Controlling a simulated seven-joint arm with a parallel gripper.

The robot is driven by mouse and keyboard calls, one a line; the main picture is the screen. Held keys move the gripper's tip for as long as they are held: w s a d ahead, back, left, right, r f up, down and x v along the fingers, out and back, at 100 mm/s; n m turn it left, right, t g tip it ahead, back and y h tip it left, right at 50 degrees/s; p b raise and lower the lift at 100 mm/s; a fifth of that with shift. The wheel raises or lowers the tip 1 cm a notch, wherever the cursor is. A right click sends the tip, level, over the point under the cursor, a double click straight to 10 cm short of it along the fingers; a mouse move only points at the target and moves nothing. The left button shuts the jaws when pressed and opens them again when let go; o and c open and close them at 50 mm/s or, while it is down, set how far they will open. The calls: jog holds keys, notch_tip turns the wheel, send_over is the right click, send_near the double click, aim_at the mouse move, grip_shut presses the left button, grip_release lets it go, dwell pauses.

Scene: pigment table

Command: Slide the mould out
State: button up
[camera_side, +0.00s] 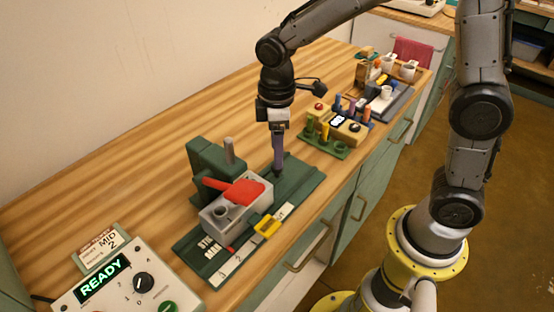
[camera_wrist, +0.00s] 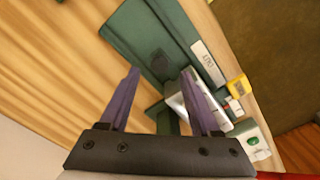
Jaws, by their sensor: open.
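The mould appears to be the grey block (camera_side: 238,213) with a round opening, standing on the green base plate (camera_side: 300,187) against a green upright frame (camera_side: 203,160). A red paddle-shaped piece (camera_side: 243,191) lies over its top. In the wrist view the grey block (camera_wrist: 174,101) is partly hidden behind my right-hand finger. My gripper (camera_side: 278,172) points down over the far part of the plate, beyond the block and apart from it.
A yellow slider (camera_side: 266,226) sits on the plate's white-labelled front edge. A control box (camera_side: 112,281) reading READY stands at the near left, beside a card (camera_side: 103,247) reading MID 2. Racks with coloured pegs (camera_side: 328,137) stand farther back. The wooden tabletop behind the plate is clear.

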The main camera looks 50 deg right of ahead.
jog(key=shift+f, duration=2.05)
grip_shut()
jog(key=shift+r, duration=0.1)
